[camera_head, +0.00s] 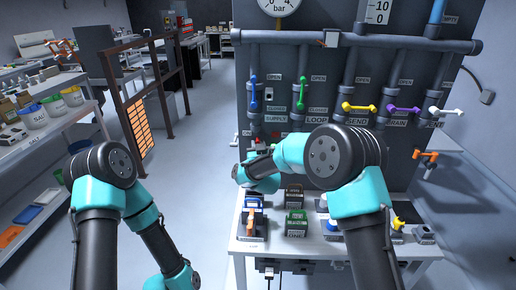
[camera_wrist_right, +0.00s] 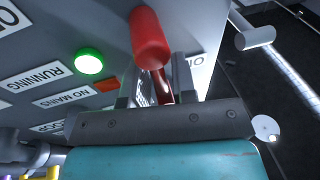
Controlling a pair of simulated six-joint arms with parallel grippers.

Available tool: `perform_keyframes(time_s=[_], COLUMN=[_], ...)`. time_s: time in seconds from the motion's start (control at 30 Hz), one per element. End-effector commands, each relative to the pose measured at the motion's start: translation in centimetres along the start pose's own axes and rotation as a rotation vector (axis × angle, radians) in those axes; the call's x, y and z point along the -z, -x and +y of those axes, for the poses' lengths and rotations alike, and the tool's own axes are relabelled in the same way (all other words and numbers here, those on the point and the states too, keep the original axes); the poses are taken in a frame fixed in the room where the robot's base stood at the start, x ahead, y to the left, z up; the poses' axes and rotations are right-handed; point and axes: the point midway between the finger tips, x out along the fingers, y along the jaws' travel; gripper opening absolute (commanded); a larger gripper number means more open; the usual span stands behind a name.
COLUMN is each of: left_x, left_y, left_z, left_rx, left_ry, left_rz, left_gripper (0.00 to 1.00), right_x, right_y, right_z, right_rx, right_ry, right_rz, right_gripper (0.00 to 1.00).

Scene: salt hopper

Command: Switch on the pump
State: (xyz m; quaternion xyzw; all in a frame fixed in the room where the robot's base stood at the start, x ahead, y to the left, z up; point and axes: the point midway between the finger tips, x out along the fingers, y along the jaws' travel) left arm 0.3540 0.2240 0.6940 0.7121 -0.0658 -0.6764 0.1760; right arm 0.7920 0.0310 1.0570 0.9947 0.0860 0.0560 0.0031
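In the right wrist view a lever with a thick red handle (camera_wrist_right: 149,40) stands out from a grey panel, its red shaft running down between my gripper fingers. My right gripper (camera_wrist_right: 158,88) is around the shaft, with a gap seeming to show beside it, so it looks open. A green lamp (camera_wrist_right: 89,63) is lit on the panel near a label reading RUNNING (camera_wrist_right: 47,77). A NO MAINS label (camera_wrist_right: 64,95) lies beside a dull orange-red lamp (camera_wrist_right: 106,85). In the head view my right arm largely hides this place. My left gripper is out of view.
The grey wall carries a blue valve handle (camera_head: 253,93), green handle (camera_head: 302,93), yellow handle (camera_head: 359,107), purple handle (camera_head: 404,109) and white handle (camera_head: 446,111). A white table (camera_head: 345,247) with several small items stands below. Clear floor (camera_head: 208,110) lies left.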

Motion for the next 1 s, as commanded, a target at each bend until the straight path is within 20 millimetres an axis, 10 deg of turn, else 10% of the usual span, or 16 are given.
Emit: perform_keyframes(time_s=[1.0], left_x=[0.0], left_y=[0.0], left_z=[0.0], left_rx=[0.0], left_ry=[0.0], left_rz=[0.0], left_gripper=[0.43], right_x=[-0.6], right_y=[0.4], right_z=[1.1], right_rx=[-0.038], right_ry=[-0.353], right_rz=[0.062], right_gripper=[0.38])
